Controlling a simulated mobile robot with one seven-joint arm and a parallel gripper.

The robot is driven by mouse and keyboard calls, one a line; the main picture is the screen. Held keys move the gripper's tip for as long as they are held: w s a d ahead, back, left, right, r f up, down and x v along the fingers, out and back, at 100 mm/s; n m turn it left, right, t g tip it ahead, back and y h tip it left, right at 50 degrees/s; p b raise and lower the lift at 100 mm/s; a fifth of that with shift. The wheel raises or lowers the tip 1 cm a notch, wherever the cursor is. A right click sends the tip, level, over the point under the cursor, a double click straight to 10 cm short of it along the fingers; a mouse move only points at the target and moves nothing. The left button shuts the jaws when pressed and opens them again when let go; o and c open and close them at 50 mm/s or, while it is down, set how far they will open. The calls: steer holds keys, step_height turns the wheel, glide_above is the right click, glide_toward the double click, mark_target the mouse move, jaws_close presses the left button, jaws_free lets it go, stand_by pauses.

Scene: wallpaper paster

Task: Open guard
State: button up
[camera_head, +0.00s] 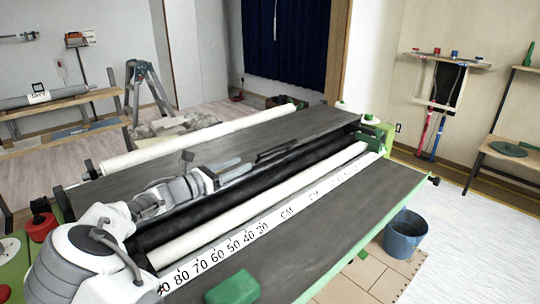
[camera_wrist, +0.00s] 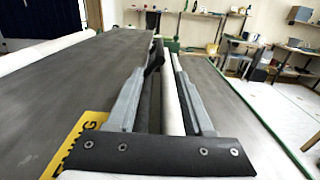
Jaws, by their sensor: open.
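The wallpaper paster fills the middle of the head view. A long grey panel (camera_head: 225,135) lies along its far side, and I cannot tell for sure whether this is the guard. In the wrist view the grey panel (camera_wrist: 75,80) has a yellow label (camera_wrist: 75,145) with black letters, partly hidden by my gripper. The panel looks flat. My gripper (camera_head: 277,153) is above the machine, pointing along its length toward the far right end. In the wrist view my gripper (camera_wrist: 168,62) is open, with its fingers apart and nothing held. A black strip and white roller show below.
A white paper roll (camera_head: 195,137) lies along the far edge. A white roller (camera_head: 275,200) and a centimetre scale (camera_head: 287,213) run along the middle. A green block (camera_head: 232,289) sits on the near grey table. A blue bucket (camera_head: 404,236) stands on the floor at right.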

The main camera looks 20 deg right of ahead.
mark_target(270, 152)
steer(key=b+x, duration=0.2)
steer(key=x, duration=1)
steer(key=shift+d, duration=0.25)
jaws_close()
steer(key=shift+f, duration=0.1)
stand_by(0.7)
